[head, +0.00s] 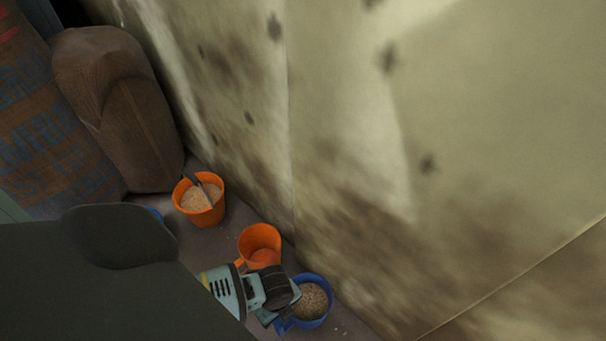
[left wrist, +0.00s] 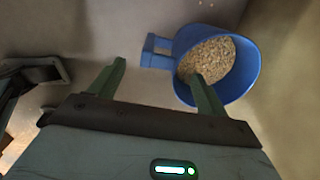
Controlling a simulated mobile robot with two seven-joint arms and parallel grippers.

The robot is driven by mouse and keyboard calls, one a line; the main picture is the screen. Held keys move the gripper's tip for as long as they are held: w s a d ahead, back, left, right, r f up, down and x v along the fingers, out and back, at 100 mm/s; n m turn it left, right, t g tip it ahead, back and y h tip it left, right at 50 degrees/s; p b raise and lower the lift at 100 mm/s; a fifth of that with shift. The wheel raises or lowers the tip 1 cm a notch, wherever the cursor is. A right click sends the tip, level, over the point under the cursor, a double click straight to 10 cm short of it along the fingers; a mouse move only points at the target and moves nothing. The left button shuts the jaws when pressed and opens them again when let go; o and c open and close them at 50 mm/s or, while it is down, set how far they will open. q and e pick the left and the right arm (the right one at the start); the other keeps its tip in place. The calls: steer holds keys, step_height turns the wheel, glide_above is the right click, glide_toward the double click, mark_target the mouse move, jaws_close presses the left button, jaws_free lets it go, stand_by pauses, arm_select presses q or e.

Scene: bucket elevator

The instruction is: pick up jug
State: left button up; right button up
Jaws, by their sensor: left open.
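A blue jug (head: 323,287) filled with grain stands on the floor close to the wall. It also shows in the left wrist view (left wrist: 247,75), its blue handle (left wrist: 154,53) sticking out to the left. My left gripper (head: 284,306) is open at the handle side of the jug and hides part of it in the head view. In the left wrist view its fingers (left wrist: 155,75) are spread, with the handle just beyond and between the tips. The right finger overlaps the jug's near side; I cannot tell whether it touches. My right gripper is not clearly seen.
An orange jug (head: 260,238) stands beside the blue one. Farther back is an orange container (head: 209,217) of grain with a scoop-like tool in it. A stained wall (head: 350,150) runs close along the right. Full sacks (head: 120,110) stand at the back left.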

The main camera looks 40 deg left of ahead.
arm_select(q)
steer(key=shift+f+b, duration=0.6)
steer(key=shift+f, duration=0.45)
steer(key=shift+d+f+b, duration=0.1)
steer(key=shift+f+b, duration=0.2)
steer(key=shift+f, duration=0.2)
steer(key=f+b, duration=0.3)
steer(key=f, duration=0.1)
steer(key=shift+s+d, duration=0.2)
steer(key=shift+d, duration=0.05)
steer(key=shift+w+f, duration=0.1)
steer(key=shift+f, duration=0.25)
steer(key=c, duration=1.7)
steer(key=shift+r, duration=0.1)
arm_select(e)
steer(key=shift+g, duration=0.4)
steer(key=f, duration=0.1)
steer(key=s+f, duration=0.1)
steer(key=f, duration=0.3)
steer(key=shift+s+f, duration=0.1)
steer(key=shift+s, duration=0.25)
